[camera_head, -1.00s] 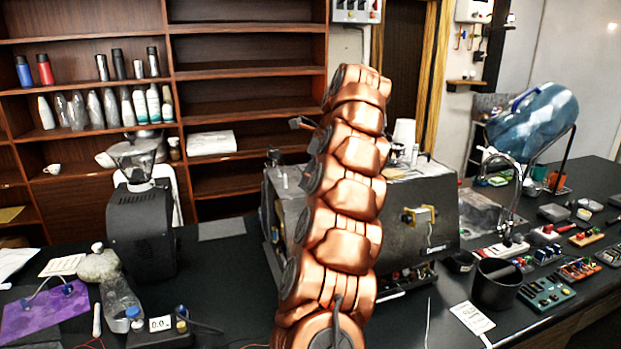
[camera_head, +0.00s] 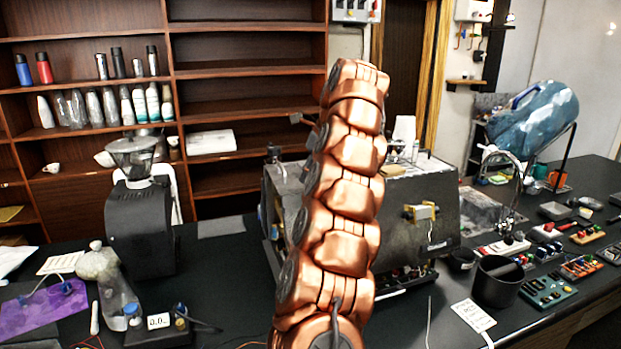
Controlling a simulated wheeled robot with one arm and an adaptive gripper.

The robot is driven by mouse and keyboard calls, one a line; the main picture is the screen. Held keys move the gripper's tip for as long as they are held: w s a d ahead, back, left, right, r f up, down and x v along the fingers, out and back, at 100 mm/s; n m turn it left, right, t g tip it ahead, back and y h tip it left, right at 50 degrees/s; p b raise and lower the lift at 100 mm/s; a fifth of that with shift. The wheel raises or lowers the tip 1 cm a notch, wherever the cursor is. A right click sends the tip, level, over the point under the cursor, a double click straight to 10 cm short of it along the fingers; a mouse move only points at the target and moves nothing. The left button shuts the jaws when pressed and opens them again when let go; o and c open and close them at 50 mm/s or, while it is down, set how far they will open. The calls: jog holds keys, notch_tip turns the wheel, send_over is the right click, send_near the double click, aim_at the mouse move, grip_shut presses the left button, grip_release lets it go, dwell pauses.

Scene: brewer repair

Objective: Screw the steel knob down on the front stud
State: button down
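My copper-coloured arm rises through the middle of the camera_head view and covers part of the dark espresso machine (camera_head: 447,205) on the counter. The machine's side panel with a small yellowish fitting (camera_head: 420,211) shows right of my arm. My gripper is not visible; the arm hides whatever lies behind it. I cannot make out the steel knob or the front stud in this view.
A black grinder (camera_head: 139,220) stands left on the dark counter (camera_head: 225,258). A black cup (camera_head: 495,283), a white card (camera_head: 473,316) and several small circuit boards lie at the right. A blue water bottle (camera_head: 535,120) sits on a stand behind. Bare counter shows left of my arm.

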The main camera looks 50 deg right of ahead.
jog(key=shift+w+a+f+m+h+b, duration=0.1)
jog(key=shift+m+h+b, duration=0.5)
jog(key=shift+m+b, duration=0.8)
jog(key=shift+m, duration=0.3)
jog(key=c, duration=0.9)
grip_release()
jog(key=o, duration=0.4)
